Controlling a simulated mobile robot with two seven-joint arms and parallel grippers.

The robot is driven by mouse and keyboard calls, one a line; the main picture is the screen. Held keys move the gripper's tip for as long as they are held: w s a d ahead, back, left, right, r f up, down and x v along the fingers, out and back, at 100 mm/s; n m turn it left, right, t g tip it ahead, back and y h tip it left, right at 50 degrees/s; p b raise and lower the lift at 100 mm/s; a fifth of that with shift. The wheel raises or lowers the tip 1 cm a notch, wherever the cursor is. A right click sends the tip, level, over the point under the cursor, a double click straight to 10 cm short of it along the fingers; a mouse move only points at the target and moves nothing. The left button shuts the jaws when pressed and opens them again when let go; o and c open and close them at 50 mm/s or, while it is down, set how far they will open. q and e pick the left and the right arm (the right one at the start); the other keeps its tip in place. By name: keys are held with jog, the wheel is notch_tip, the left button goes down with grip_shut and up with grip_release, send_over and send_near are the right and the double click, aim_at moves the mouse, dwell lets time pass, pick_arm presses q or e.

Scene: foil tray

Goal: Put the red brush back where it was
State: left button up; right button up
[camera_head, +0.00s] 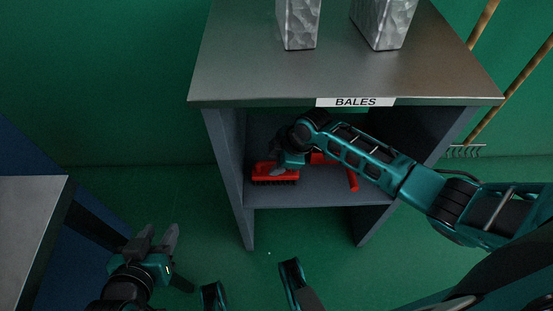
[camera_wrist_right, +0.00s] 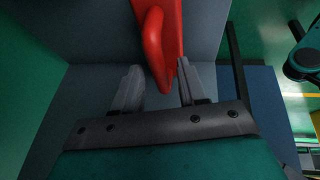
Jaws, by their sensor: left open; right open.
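The red brush (camera_head: 274,181) with dark bristles is on the shelf (camera_head: 310,195) inside the grey cabinet, under the "BALES" sign. Its block is at the left of the shelf, and a red handle part (camera_head: 353,180) shows further right; my right arm hides the stretch between. My right gripper (camera_head: 276,167) is inside the cabinet at the brush. In the right wrist view, its two fingers (camera_wrist_right: 160,75) are open, with a looped red part of the brush (camera_wrist_right: 153,45) between or just beyond their tips; contact is unclear. My left gripper (camera_head: 158,236) is open and empty, outside the cabinet at lower left.
The metal cabinet top (camera_head: 330,75) overhangs the shelf, with side walls (camera_head: 228,165) left and right. Two grey textured blocks (camera_head: 299,22) stand on top. A metal-topped table (camera_head: 30,225) is at the left. Wooden-handled tools (camera_head: 510,85) lean at the right. The green floor between is clear.

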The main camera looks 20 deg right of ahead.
aim_at(285, 174)
jog(key=shift+r, duration=0.1)
jog(key=shift+d+r+p, duration=0.1)
jog(key=shift+r+p, duration=0.2)
jog(key=shift+r, duration=0.05)
jog(key=s+r+m+t+p, duration=0.1)
jog(key=s+r+m+t, duration=0.2)
jog(key=s+m, duration=0.3)
jog(key=s+r+m+t+p, duration=0.1)
jog(key=s+r+m+t, duration=0.3)
jog(key=s, duration=0.5)
notch_tip(285, 174, up, 2)
jog(key=shift+d+m+t+h+p, duration=0.3)
jog(key=shift+d+m+h+p, duration=0.1)
jog(key=shift+m, duration=0.8)
